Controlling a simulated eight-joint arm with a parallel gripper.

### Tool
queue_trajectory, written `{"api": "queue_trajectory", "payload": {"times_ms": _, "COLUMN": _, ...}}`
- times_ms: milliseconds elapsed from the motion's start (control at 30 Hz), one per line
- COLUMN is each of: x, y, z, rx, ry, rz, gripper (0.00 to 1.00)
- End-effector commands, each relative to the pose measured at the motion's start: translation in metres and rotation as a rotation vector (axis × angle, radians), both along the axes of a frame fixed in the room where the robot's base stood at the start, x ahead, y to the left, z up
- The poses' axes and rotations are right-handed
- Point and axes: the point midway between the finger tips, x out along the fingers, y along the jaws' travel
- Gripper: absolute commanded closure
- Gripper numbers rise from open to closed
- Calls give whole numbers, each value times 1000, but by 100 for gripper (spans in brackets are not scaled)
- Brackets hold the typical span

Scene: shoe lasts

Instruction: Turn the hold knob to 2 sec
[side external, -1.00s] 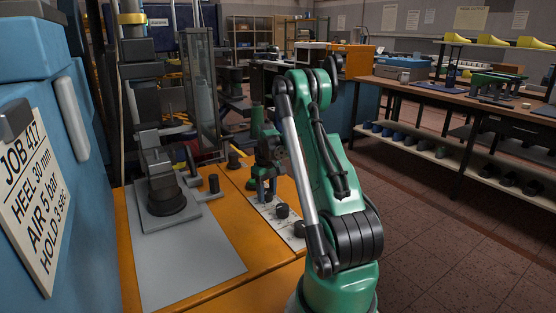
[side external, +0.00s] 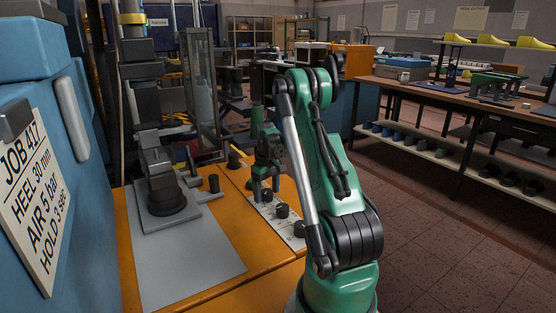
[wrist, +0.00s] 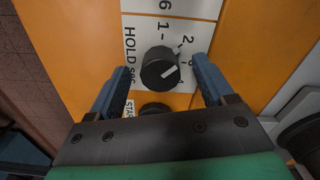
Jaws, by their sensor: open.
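The hold knob (wrist: 160,67) is round and black, on a white panel (wrist: 203,9) lettered "HOLD sec" with marks including 1 and 2. Its white pointer line aims right and slightly up, below the 2, toward a mark partly hidden by a finger. My gripper (wrist: 162,78) is open, with one blue finger on each side of the knob and a visible gap to it. In the side external view my gripper (side external: 265,188) is low over the panel, and the knob is hard to make out there.
Another dark knob (wrist: 154,109) is partly hidden under my gripper. More knobs (side external: 282,211) stand along the panel toward the camera. A grey machine post (side external: 166,200) stands left. A card (side external: 32,195) reads "HOLD 3 sec".

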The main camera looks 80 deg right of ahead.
Motion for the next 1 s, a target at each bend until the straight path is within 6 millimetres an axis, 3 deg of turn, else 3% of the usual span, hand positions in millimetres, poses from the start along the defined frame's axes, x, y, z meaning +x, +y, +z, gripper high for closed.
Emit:
{"api": "queue_trajectory", "payload": {"times_ms": 367, "x": 0, "y": 0, "z": 49, "rx": 0, "ry": -1, "rz": 0, "gripper": 25}}
{"api": "queue_trajectory", "payload": {"times_ms": 767, "x": 1, "y": 3, "z": 54, "rx": 0, "ry": 0, "rz": 9, "gripper": 25}}
{"api": "queue_trajectory", "payload": {"times_ms": 867, "x": 9, "y": 22, "z": 58, "rx": 2, "ry": 1, "rz": 66, "gripper": 25}}
{"api": "queue_trajectory", "payload": {"times_ms": 1000, "x": 24, "y": 78, "z": 67, "rx": 5, "ry": 3, "rz": 234, "gripper": 25}}
